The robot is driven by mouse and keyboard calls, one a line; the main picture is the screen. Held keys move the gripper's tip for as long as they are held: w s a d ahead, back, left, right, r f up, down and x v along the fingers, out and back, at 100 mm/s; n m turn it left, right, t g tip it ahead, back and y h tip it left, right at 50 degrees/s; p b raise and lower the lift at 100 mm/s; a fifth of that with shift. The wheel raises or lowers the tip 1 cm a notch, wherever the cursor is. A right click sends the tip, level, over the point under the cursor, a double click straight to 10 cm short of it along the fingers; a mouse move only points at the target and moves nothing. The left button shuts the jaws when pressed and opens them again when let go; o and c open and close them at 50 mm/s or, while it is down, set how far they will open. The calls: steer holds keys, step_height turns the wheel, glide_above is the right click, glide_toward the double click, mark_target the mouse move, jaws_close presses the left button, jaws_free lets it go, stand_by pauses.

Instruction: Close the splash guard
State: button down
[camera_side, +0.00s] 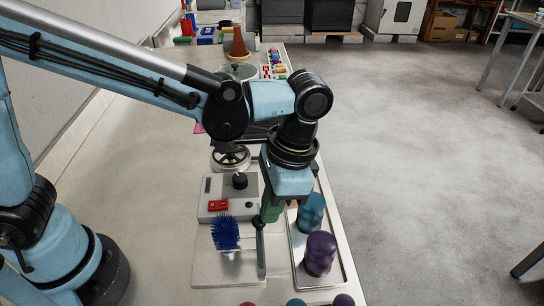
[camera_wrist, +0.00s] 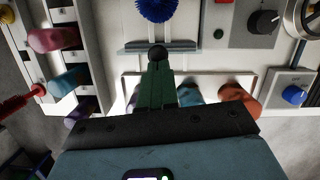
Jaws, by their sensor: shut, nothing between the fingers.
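The splash guard (camera_side: 261,258) appears as a narrow grey strip along the right side of the brush machine's pale base. In the wrist view it is a grey bar (camera_wrist: 184,46) with a round black knob (camera_wrist: 158,52) at its middle. I cannot tell its exact tilt. The blue round brush (camera_side: 225,234) stands left of the guard; in the wrist view it (camera_wrist: 157,8) is just beyond it. My gripper (camera_side: 265,220) has green fingers and is shut and empty. In the wrist view its tips (camera_wrist: 157,63) are right at the knob; I cannot tell whether they touch.
Right of the guard, a metal tray (camera_side: 343,275) holds a teal vessel (camera_side: 311,213) and a purple vessel (camera_side: 320,253), close to my gripper. A control box with a red switch (camera_side: 218,205) and black dial (camera_side: 240,181) stands behind the brush. Bench space left of the machine is clear.

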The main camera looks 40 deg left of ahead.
steer(key=w+d+r, duration=0.3)
steer(key=w+r, duration=0.2)
steer(key=r, duration=0.6)
steer(key=s+a+f+n+t, duration=0.2)
steer(key=a+f+n+t, duration=0.1)
steer(key=a, duration=0.8)
steer(key=s+a+f+n+t+h, duration=0.1)
steer(key=a+f+n+t, duration=0.3)
steer(key=a, duration=0.8)
steer(key=shift+s+t+h, duration=0.3)
steer(key=shift+s+t, duration=0.1)
steer(key=shift+t, duration=0.8)
